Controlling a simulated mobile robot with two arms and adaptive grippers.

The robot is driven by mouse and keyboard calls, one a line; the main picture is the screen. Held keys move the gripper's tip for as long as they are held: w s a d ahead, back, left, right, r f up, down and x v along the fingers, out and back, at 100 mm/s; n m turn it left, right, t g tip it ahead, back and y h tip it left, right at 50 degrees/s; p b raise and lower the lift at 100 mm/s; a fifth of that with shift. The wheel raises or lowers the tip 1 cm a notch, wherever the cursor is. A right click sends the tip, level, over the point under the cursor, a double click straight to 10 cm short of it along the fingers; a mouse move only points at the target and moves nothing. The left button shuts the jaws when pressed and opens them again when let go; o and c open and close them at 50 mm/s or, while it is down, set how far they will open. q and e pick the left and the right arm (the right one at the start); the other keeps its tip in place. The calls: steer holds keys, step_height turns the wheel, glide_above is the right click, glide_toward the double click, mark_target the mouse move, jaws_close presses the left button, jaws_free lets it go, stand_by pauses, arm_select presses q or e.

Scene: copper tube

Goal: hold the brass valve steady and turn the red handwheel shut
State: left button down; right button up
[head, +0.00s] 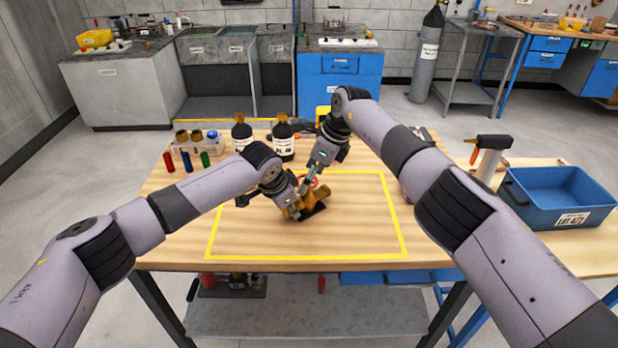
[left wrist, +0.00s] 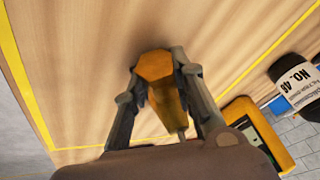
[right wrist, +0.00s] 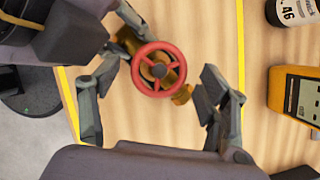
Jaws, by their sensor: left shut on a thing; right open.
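The brass valve (head: 316,197) lies on the wooden table inside the yellow outline. My left gripper (head: 291,208) is shut on the valve's left end; the left wrist view shows the brass body (left wrist: 160,78) between both fingers (left wrist: 160,88). The red handwheel (right wrist: 159,69) faces the right wrist camera on top of the valve. In the head view it is mostly hidden behind my grippers. My right gripper (right wrist: 158,108) is open, with its fingers on either side of the handwheel and apart from it.
Dark bottles (head: 283,140) stand behind the valve, near a yellow meter (right wrist: 296,92). Coloured cylinders (head: 187,161) stand at the table's left. A blue bin (head: 560,197) and a torch-like tool (head: 488,155) are at the right. The outlined area's front (head: 310,235) is clear.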

steer(key=shift+a+f, duration=0.15)
steer(key=shift+f, duration=0.3)
steer(key=shift+c, duration=0.5)
steer(key=c, duration=1.1)
